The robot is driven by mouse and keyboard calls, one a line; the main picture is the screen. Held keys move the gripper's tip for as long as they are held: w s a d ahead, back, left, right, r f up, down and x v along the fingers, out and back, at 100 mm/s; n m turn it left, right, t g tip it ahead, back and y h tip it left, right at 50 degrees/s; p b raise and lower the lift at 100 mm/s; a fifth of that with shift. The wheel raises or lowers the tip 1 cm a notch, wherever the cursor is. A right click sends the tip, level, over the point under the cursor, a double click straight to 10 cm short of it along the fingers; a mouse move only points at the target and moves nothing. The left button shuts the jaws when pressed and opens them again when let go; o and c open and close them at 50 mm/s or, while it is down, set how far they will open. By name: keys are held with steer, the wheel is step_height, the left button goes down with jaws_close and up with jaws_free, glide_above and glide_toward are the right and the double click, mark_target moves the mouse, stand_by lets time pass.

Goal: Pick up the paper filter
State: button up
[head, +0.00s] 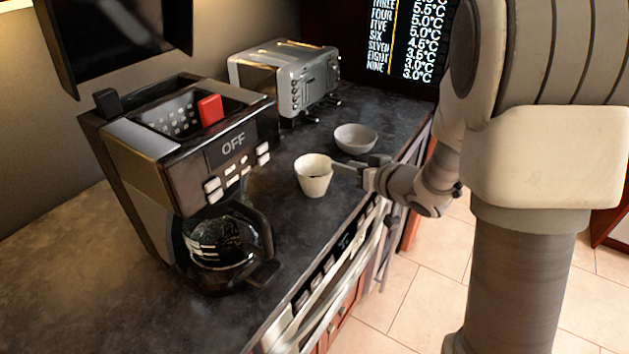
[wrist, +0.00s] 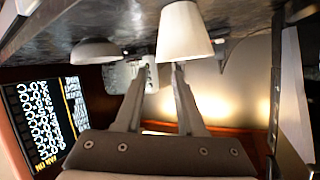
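The paper filter (head: 313,175) is a cream, cup-shaped piece standing upright on the dark counter in the head view. In the wrist view the paper filter (wrist: 184,34) appears upside down, with its wide rim at the fingertips. My gripper (head: 340,165) reaches in from the right, level with the upper part of the filter. In the wrist view my gripper (wrist: 164,66) shows a gap between its two fingers. The right finger's tip meets the filter's rim in the picture; I cannot tell whether they touch.
A pale bowl (head: 356,138) sits just behind the gripper. A coffee maker (head: 190,150) with a glass carafe (head: 220,243) stands at the left. A toaster (head: 285,77) is at the back. The counter (head: 300,228) in front of the filter is clear.

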mark_target(314, 172)
steer(key=shift+x, duration=3.45)
steer(key=shift+r, duration=0.15)
jaws_close()
